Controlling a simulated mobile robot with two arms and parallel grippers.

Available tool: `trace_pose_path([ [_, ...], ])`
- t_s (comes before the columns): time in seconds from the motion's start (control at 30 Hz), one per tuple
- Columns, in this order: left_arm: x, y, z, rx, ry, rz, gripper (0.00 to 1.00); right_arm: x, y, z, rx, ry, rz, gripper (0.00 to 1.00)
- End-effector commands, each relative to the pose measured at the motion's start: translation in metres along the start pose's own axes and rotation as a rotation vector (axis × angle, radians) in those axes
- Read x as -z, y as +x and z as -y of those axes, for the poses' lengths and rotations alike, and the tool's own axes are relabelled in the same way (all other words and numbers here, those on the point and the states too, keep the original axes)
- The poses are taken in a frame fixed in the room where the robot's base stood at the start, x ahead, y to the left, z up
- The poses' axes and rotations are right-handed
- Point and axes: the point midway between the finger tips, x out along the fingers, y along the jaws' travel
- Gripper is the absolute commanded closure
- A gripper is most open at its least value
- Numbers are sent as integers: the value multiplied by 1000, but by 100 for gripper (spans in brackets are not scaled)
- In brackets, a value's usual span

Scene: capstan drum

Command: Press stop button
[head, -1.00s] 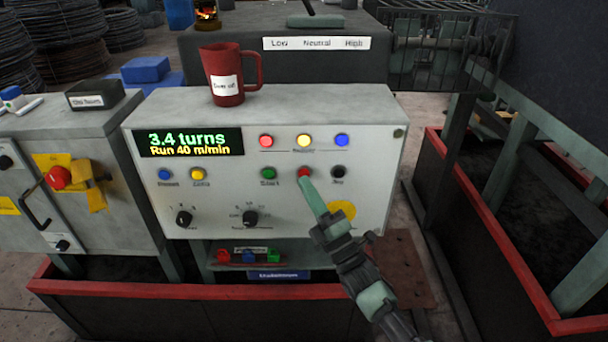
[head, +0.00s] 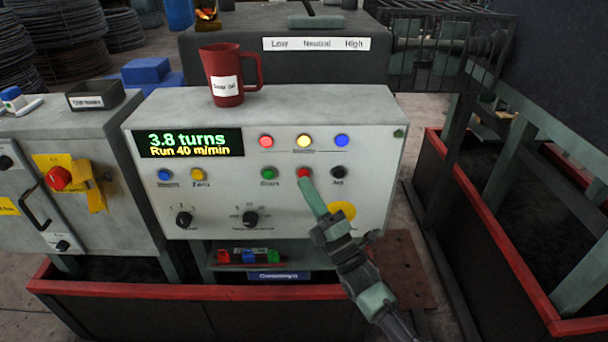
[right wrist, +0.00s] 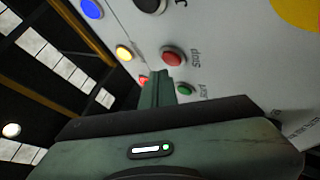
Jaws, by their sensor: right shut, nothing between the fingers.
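The red stop button (head: 304,172) is on the white control panel (head: 370,210), between the green start button (head: 268,174) and a black button (head: 338,172). My right gripper (head: 306,184) is shut and empty, its tip at the lower edge of the red button in the head view. In the right wrist view the red button (right wrist: 173,56), labelled "Stop", shows just beside the shut fingertips (right wrist: 160,76). I cannot tell whether they touch it. The display (head: 190,143) reads 3.8 turns and Run 40 m/min. My left gripper is not in view.
A red mug (head: 226,80) stands on top of the panel box. A cabinet with a red emergency knob (head: 58,177) is on the left. Red, yellow and blue lamps sit above the stop button. A red-edged rail (head: 180,291) runs below the panel.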

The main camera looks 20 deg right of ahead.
Motion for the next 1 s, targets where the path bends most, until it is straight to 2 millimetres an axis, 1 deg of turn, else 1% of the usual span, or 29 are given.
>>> trace_pose_path([
  [0.63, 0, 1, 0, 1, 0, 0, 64, 0, 0, 0, 0, 0, 0, 100],
  [0.87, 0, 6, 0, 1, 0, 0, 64, -4, 5, 4, -1, 1, 1, 100],
  [1.0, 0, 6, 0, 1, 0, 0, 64, -5, 6, 4, 0, 0, 0, 100],
])
